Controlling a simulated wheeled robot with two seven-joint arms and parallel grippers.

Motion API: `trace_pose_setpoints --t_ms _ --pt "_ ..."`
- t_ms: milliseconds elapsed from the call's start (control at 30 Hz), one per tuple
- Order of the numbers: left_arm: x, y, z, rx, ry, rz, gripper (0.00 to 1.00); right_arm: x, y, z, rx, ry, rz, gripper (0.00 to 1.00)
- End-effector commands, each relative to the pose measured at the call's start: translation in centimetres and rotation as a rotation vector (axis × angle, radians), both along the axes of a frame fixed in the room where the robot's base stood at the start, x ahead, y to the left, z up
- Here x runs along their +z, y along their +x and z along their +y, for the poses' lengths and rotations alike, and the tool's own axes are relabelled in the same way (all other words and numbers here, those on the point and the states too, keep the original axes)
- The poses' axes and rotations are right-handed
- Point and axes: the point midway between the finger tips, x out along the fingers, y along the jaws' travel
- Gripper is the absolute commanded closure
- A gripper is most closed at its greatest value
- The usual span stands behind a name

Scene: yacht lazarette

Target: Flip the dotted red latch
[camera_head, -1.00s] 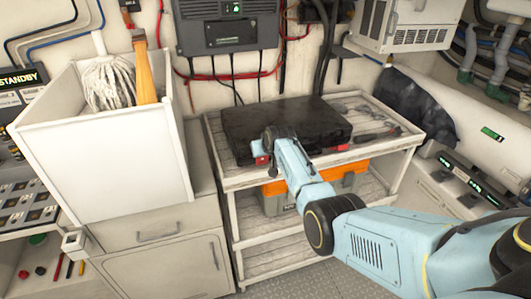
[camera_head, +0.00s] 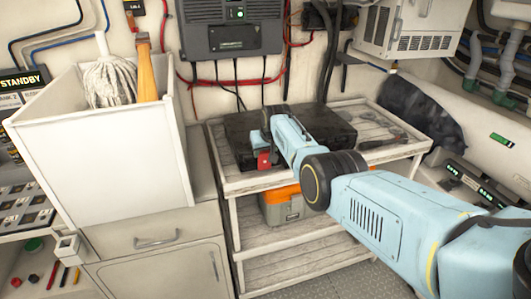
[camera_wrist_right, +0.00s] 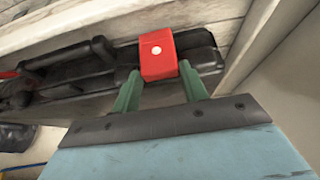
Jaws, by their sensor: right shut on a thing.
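The red latch (camera_wrist_right: 158,55) with one white dot is on the front edge of the black case (camera_head: 337,126). It also shows in the head view (camera_head: 264,160), at the case's near left side. My right gripper (camera_wrist_right: 159,69) has its green fingers on either side of the latch's lower part and is shut on it. In the head view my right wrist covers part of the case front. My left gripper is not in view.
The case lies on a slatted white shelf unit (camera_head: 233,184). An orange and grey toolbox (camera_head: 290,207) sits on the shelf below. A black case handle (camera_wrist_right: 70,52) and a small red part (camera_wrist_right: 8,75) lie left of the latch. A white bin (camera_head: 105,150) stands at left.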

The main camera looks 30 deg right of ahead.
Motion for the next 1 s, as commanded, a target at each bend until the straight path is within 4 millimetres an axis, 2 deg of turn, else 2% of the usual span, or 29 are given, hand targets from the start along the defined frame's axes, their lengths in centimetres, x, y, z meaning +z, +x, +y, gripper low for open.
trace_pose_setpoints --t_ms 267,300,467,767,1000 --pt "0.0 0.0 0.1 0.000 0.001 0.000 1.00 -0.1 -0.1 0.0 0.000 0.000 0.003 0.79" --pt "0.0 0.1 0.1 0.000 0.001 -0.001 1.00 -0.1 -0.1 0.0 0.000 0.000 0.002 0.55" --pt "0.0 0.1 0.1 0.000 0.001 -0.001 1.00 0.0 0.0 0.0 0.000 0.000 0.002 0.35" --pt "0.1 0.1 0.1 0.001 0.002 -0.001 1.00 0.0 0.0 0.0 0.000 0.000 0.000 0.35" --pt "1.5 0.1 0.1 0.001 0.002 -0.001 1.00 1.3 -0.6 0.1 -0.001 -0.002 0.000 0.35"
